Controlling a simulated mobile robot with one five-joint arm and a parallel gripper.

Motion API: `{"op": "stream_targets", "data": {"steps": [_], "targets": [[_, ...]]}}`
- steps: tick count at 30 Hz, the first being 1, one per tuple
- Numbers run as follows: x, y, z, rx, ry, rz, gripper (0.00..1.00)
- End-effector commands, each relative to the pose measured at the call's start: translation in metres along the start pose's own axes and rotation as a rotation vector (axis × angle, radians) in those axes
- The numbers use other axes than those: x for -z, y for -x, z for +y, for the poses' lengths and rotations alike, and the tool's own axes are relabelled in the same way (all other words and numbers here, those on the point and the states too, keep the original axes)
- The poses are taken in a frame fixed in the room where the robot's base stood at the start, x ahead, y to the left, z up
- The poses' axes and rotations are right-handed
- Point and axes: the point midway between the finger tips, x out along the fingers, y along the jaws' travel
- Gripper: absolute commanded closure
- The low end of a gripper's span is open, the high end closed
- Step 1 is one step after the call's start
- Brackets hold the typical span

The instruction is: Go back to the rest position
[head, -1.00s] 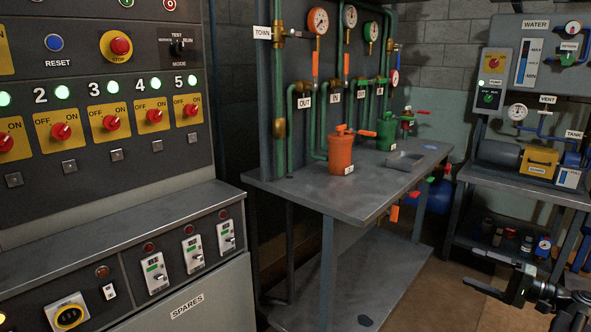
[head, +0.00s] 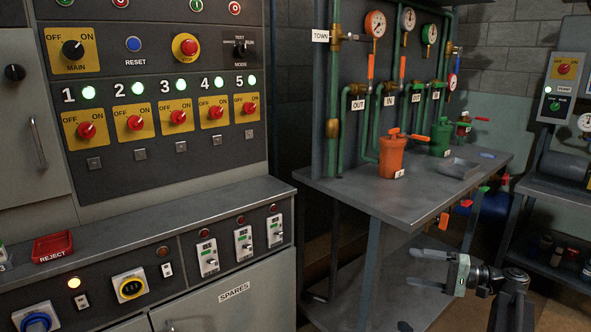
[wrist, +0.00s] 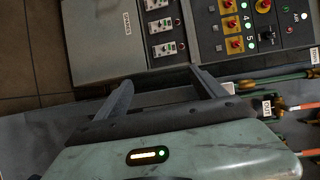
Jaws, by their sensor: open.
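My gripper (head: 428,268) shows at the lower right of the head view, in front of the workbench's lower shelf. Its two fingers are apart and nothing is between them. In the wrist view my gripper (wrist: 165,88) has its fingers spread, with the switch panel and part of the bench beyond them. My arm runs down from it to the bottom edge of the head view.
The grey switch panel (head: 165,160) and its SPARES cabinet (head: 235,295) fill the left. The workbench (head: 400,195) stands right of centre with an orange pot (head: 392,158) and a green pot (head: 440,140). A tank bench (head: 560,190) is at the far right.

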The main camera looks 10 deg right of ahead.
Motion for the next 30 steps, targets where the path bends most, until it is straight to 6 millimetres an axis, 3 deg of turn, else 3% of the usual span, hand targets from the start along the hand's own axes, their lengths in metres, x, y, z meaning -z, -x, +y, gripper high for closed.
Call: {"op": "stream_targets", "data": {"steps": [1,6,9,13,17,20,23,28,30], "targets": [[-0.016,-0.047,0.003,-0.041,-0.001,-0.07,0.2],[-0.084,-0.177,0.038,-0.259,0.011,-0.277,0.2],[-0.132,-0.234,0.066,-0.421,0.045,-0.382,0.2],[-0.189,-0.277,0.103,-0.642,0.118,-0.485,0.2],[-0.229,-0.29,0.138,-0.87,0.219,-0.544,0.2],[-0.24,-0.279,0.16,-1.041,0.3,-0.549,0.2],[-0.231,-0.252,0.176,-1.202,0.364,-0.515,0.2],[-0.194,-0.199,0.19,-1.463,0.468,-0.414,0.2],[-0.195,-0.2,0.155,-1.448,0.463,-0.417,0.2]]}}
